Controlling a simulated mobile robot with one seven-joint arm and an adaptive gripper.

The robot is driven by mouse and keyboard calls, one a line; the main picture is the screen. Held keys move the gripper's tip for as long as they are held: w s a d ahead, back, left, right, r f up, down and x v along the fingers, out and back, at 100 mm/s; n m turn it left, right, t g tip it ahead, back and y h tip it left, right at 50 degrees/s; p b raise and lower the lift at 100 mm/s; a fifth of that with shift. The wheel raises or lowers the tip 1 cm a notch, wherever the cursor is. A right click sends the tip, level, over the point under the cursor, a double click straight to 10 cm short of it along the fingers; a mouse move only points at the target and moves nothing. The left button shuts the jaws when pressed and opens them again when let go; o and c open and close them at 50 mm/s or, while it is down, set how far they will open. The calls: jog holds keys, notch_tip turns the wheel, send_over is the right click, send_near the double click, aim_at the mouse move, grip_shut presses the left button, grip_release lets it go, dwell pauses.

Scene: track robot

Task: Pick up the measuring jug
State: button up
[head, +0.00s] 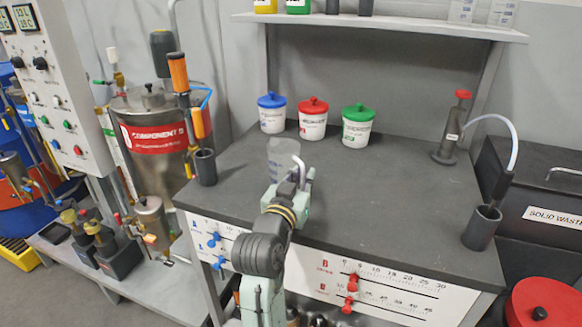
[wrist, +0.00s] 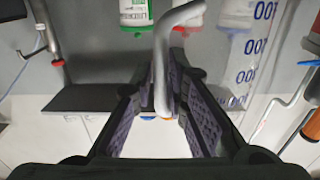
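The measuring jug (head: 283,155) is a clear, pale vessel standing on the dark bench in the head view. In the wrist view its transparent wall with blue markings (wrist: 246,72) shows right of centre, upside down. Its grey bent handle (wrist: 161,70) runs between my fingers. My gripper (wrist: 164,85) is open around the handle, with a small gap seen on either side of it. In the head view my gripper (head: 299,184) is on the near right side of the jug. My arm hides the jug's lower part there.
Blue (head: 271,113), red (head: 313,118) and green (head: 358,126) lidded tubs stand behind the jug. A dark cup (head: 205,167) stands to its left. A pump with a hose (head: 449,135) and another cup (head: 481,227) stand to the right. The bench's middle right is clear.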

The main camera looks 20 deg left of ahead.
jog(key=shift+s+r, duration=0.15)
jog(key=shift+s, duration=0.1)
grip_shut()
dwell(0.3)
